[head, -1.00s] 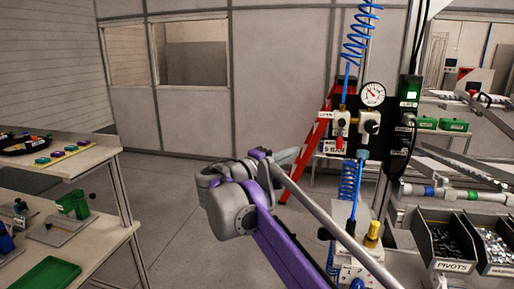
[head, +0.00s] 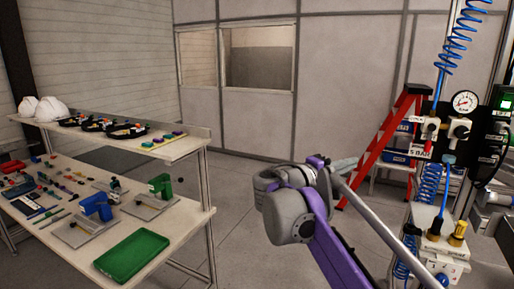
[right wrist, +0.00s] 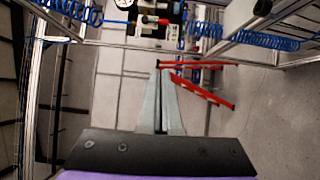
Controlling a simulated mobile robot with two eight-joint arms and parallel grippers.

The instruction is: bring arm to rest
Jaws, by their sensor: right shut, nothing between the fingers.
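My right arm, grey and purple, reaches up from the lower right in the head view. Its gripper (head: 346,164) is partly hidden behind the wrist there and points away over the floor. In the right wrist view the two grey fingers of the right gripper (right wrist: 159,70) lie together with nothing between them. They touch nothing. My left gripper is in neither view.
At left a workbench holds a green tray (head: 132,256), small tools and parts, and white helmets (head: 52,109) on its upper shelf. A red ladder (head: 383,146) stands behind. An air-line panel (head: 463,128) with gauge and blue hoses is at right. Open floor lies between.

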